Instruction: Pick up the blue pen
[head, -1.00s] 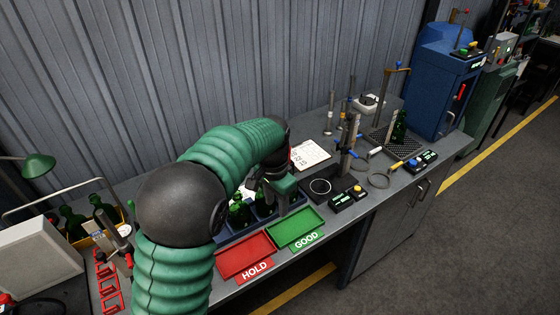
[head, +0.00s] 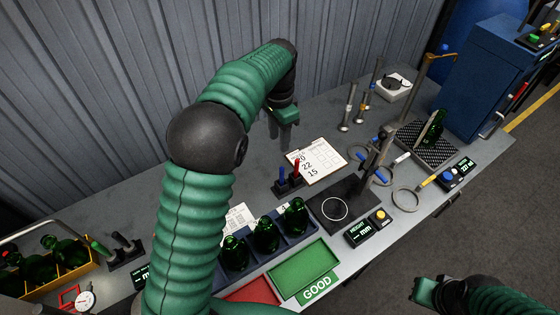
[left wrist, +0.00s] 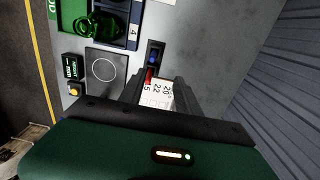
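The blue pen (head: 281,174) stands upright in a small black holder (head: 290,187) beside a red pen (head: 296,168), left of the clipboard. The blue pen also shows in the left wrist view (left wrist: 153,58), just beyond the red one. My left gripper (head: 285,132) hangs above the bench, behind and above the holder, fingers pointing down. In the left wrist view its fingers (left wrist: 158,86) are apart, with the clipboard sheet showing between them; it is empty. My right gripper (head: 424,292) is at the lower right, apart from the bench items; its fingers are not clear.
The clipboard (head: 318,160) lies right of the holder. A blue rack (head: 285,240) with green bottles stands in front, next to the green GOOD tray (head: 303,270). A gauge stand (head: 350,205) is to the right. The corrugated wall (head: 110,90) closes the back.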

